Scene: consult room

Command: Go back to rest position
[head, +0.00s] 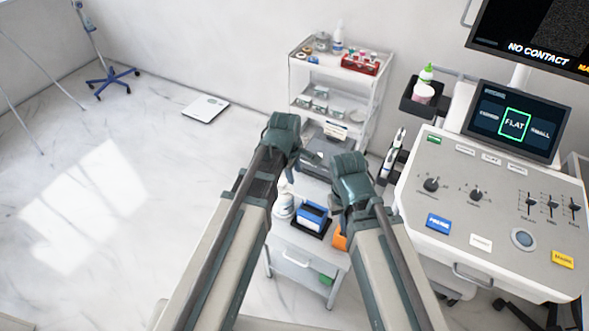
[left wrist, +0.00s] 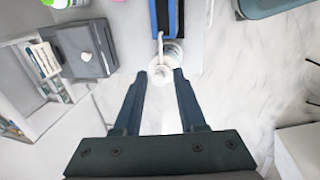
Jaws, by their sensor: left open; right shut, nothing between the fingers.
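My left gripper (left wrist: 160,82) is open in the left wrist view, with its two dark fingers apart. Between and beyond the fingertips is a white pump bottle (left wrist: 162,68), seen from above; I cannot tell how far below it is. In the head view my left gripper (head: 287,172) hangs over the small white cart, its fingers mostly hidden behind the wrist. My right gripper (head: 338,212) is just to its right, over the cart's blue box, and its fingers are hard to make out. Both arms reach forward from the bottom edge.
Below the grippers is a white cart (head: 290,258) with a blue box (head: 313,214) on top. A shelf trolley (head: 372,95) stands behind. An ultrasound console (head: 480,215) with a screen (head: 514,122) is close on the right. The floor at left is open, with a scale (head: 205,108).

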